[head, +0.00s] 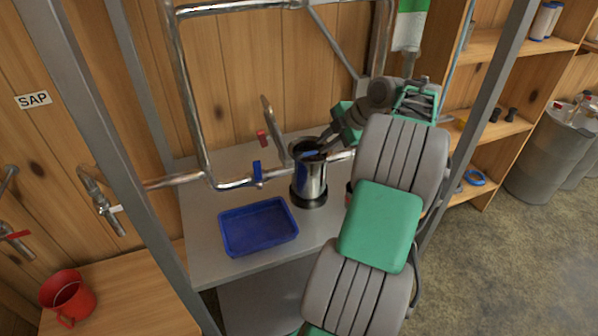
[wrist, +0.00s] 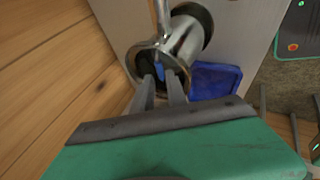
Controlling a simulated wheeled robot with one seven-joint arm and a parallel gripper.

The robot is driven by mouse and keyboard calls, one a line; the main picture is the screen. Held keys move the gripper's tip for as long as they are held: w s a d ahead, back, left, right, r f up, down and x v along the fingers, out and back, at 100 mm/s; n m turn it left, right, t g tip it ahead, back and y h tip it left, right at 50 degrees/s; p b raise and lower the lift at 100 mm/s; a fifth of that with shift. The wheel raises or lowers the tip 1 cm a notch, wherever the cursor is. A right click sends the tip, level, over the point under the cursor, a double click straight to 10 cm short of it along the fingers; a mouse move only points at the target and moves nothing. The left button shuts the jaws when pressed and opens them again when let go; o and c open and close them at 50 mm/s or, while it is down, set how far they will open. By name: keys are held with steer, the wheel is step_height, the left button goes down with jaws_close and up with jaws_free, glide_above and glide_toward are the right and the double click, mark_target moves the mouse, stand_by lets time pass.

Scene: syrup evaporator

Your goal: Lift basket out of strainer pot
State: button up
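The strainer pot (head: 309,183) is a shiny steel cylinder with a dark base, upright on the grey table. In the wrist view its round mouth (wrist: 137,61) faces me. The basket inside is mostly hidden; a blue piece, seemingly its handle, shows in the mouth in the head view (head: 309,154) and the wrist view (wrist: 159,71). My gripper (wrist: 158,80) reaches into the mouth. Its two fingers stand apart, with the blue piece at or between their tips. I cannot tell whether they press on it.
A blue tray (head: 232,243) lies left of the pot on the table (head: 204,265). Metal pipes (head: 195,100) with a blue-handled valve (head: 257,171) run behind and beside the pot. A grey frame post (head: 100,160) stands at left. A red cup (head: 70,296) sits at lower left.

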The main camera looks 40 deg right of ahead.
mark_target(311, 153)
steer(key=x, duration=0.4)
steer(key=p+x, duration=0.1)
steer(key=x, duration=0.3)
steer(key=shift+a+r+p, duration=0.15)
steer(key=shift+a+p, duration=0.1)
steer(key=shift+p, duration=0.05)
jaws_close()
stand_by(0.8)
